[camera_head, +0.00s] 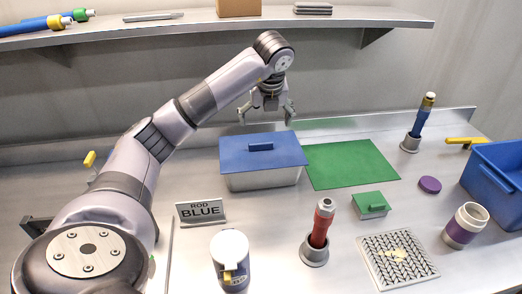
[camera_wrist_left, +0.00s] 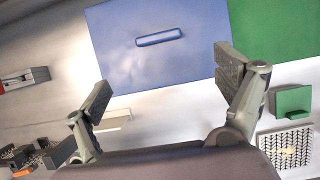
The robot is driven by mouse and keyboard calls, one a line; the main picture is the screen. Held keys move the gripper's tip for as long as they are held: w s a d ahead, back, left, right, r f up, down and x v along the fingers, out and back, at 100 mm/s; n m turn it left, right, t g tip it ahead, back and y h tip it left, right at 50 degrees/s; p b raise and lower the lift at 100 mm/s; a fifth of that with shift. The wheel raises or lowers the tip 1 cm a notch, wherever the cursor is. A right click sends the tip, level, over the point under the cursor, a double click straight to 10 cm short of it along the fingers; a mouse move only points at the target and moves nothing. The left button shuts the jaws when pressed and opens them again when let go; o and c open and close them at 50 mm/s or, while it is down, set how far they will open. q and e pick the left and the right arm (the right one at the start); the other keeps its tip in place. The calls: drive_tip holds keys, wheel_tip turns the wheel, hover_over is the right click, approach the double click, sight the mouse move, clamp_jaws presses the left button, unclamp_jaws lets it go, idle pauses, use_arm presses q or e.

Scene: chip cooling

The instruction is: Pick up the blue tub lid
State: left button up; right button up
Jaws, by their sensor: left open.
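The blue tub lid (camera_head: 240,152) is a flat blue plate with a raised bar handle (camera_head: 261,146), lying on a grey metal tub (camera_head: 264,180) on the bench. My left gripper (camera_head: 267,118) is above the back edge of the lid, pointing down, with its fingers apart and nothing between them. In the left wrist view the lid (camera_wrist_left: 115,60) lies beyond the fingertips (camera_wrist_left: 165,75), and its handle (camera_wrist_left: 159,37) shows above the gap between them. The fingers look apart from the handle. My right gripper is in neither view.
A green mat (camera_head: 350,165) lies right of the tub. A blue bin (camera_head: 500,180) is at right; a shelf (camera_head: 200,28) runs behind.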

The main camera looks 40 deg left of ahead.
use_arm(q)
drive_tip(key=p, duration=0.2)
hover_over(261, 142)
drive_tip(key=s+d, duration=0.2)
drive_tip(key=d, duration=0.1)
drive_tip(key=f, duration=0.5)
drive_tip(key=shift+w+a+f, duration=0.1)
drive_tip(key=shift+a+f, duration=0.15)
drive_tip(key=shift+f, duration=0.4)
drive_tip(key=shift+w+a+f+p, duration=0.2)
drive_tip(key=shift+a+f+p, duration=0.15)
drive_tip(key=shift+f, duration=0.15)
drive_tip(key=p+x, duration=0.1)
drive_tip(key=x, duration=0.3)
drive_tip(key=shift+a, duration=0.1)
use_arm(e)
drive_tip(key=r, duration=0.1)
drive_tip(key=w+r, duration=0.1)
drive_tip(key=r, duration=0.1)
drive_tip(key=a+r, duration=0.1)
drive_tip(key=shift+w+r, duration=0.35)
use_arm(q)
drive_tip(key=shift+c, duration=0.2)
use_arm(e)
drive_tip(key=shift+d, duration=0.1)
use_arm(q)
drive_tip(key=shift+c, duration=1.4)
drive_tip(key=c, duration=1)
